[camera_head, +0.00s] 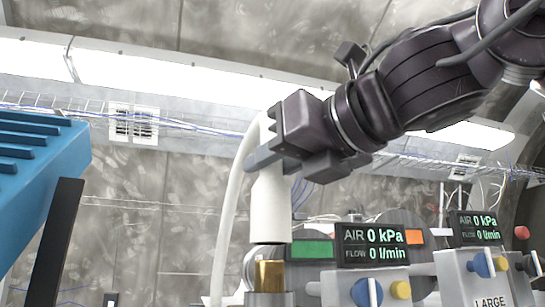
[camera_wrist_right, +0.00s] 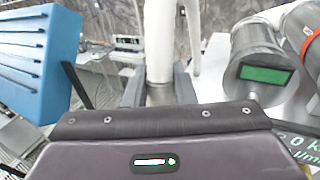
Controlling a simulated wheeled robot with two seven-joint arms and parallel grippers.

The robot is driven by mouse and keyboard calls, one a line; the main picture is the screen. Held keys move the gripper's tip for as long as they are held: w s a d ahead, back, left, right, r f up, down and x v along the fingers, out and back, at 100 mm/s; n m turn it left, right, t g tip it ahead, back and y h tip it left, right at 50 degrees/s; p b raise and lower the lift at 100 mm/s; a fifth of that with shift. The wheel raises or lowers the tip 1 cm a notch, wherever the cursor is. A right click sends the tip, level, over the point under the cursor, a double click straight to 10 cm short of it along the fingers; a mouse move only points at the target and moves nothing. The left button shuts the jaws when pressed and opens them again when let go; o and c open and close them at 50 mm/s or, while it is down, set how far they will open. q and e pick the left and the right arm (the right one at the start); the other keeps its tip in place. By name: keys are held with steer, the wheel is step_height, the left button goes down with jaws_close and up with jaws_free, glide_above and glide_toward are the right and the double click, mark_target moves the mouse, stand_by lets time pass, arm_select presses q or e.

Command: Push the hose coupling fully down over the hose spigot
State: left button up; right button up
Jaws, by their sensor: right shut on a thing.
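The white hose coupling (camera_head: 270,212) is upright in the head view, with a pale hose (camera_head: 226,225) curving down on its left. My right gripper (camera_head: 268,158) is shut on its upper part; the coupling also shows between the fingers in the right wrist view (camera_wrist_right: 158,50). The brass hose spigot (camera_head: 269,276) stands below it on a grey metal base. The coupling's lower rim appears just above the spigot's top, with a small gap between them. The spigot does not show clearly in the wrist view. My left gripper is not in view.
A display (camera_head: 371,245) reading 0 kPa and 0 l/min stands right of the spigot, above a blue knob (camera_head: 366,292) and a yellow knob (camera_head: 401,290). A second similar unit (camera_head: 478,228) is farther right. A blue ribbed object (camera_head: 40,165) fills the left edge.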

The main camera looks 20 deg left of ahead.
mark_target(284, 211)
steer(key=shift+a+f, duration=0.15)
steer(key=shift+f, duration=0.15)
steer(key=shift+r, duration=0.1)
stand_by(0.4)
steer(key=shift+p, duration=0.65)
stand_by(1.0)
steer(key=shift+f+b, duration=2.15)
steer(key=shift+f, duration=0.9)
steer(key=o, duration=1.1)
steer(key=shift+c, duration=0.2)
